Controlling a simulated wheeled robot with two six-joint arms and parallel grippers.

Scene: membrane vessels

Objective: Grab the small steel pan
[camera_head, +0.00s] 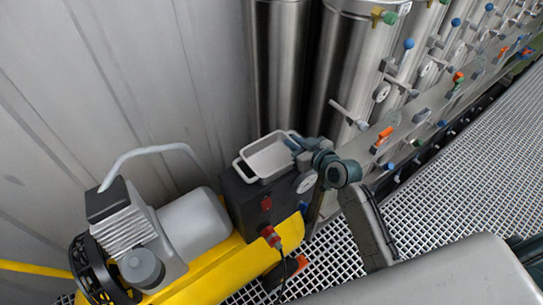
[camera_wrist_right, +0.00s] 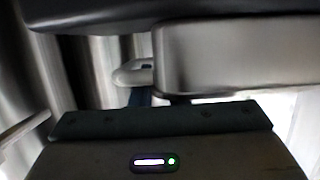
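The small steel pan (camera_head: 268,160) is a shallow rectangular tray with a loop handle at each end. It sits on top of a dark box at the yellow machine. My right gripper (camera_head: 296,146) is at the pan's right end, by the handle there. In the right wrist view the pan's wall (camera_wrist_right: 235,58) and a pale handle (camera_wrist_right: 133,73) show between two dark finger parts, which stand apart. The gripper looks open, and contact with the handle cannot be made out. My left gripper is not in view.
The dark box (camera_head: 240,205) carries a gauge and red fittings. A yellow compressor (camera_head: 195,225) with a grey motor stands at left. Tall steel vessels (camera_head: 345,70) with valves and gauges rise behind. Metal grating (camera_head: 460,170) covers the floor at right. A corrugated wall is at left.

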